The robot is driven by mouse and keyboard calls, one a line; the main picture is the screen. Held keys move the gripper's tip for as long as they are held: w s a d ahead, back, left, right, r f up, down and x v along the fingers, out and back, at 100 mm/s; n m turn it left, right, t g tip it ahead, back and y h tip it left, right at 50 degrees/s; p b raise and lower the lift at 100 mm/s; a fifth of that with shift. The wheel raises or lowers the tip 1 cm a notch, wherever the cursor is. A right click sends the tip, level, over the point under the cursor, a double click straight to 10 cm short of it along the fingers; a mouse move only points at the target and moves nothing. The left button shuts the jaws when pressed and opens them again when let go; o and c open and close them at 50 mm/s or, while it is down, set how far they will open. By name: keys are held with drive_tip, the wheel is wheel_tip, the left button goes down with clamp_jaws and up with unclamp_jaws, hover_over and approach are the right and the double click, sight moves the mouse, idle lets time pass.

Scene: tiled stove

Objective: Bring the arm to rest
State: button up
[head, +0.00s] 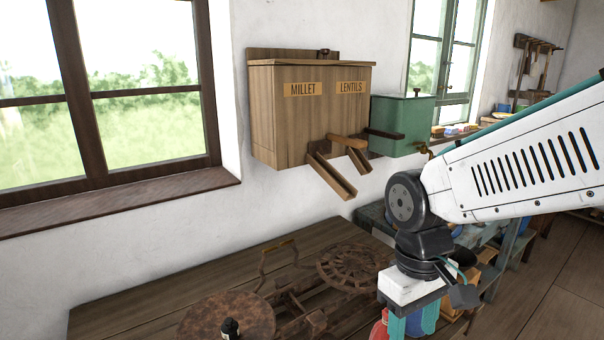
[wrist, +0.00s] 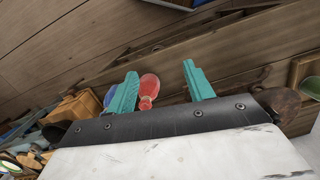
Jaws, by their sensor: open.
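My gripper (head: 408,325) hangs from my white arm at the lower right of the head view, pointing down, with its fingertips cut off by the picture's edge. In the wrist view its two teal fingers (wrist: 160,80) stand wide apart. The gripper is open and I see nothing held in it. A red, rounded thing (wrist: 148,88) shows between the fingers, close to the left one. It appears to lie beyond them, but I cannot tell how far. Part of something red (head: 380,328) also shows beside the gripper in the head view.
A wooden bench (head: 130,305) with a rusty disc (head: 232,318) and a spoked round plate (head: 352,262) stands left of my gripper. A wooden MILLET and LENTILS box (head: 290,120) and a green box (head: 402,112) hang on the wall. Wooden floor (head: 560,260) is clear at right.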

drive_tip(key=s+d+r+m+t, duration=0.3)
drive_tip(key=s+d+r+m, duration=0.2)
drive_tip(key=s+d, duration=0.4)
drive_tip(key=shift+s+d+r+y, duration=0.2)
drive_tip(key=shift+d+r+y, duration=0.1)
drive_tip(key=shift+r, duration=0.55)
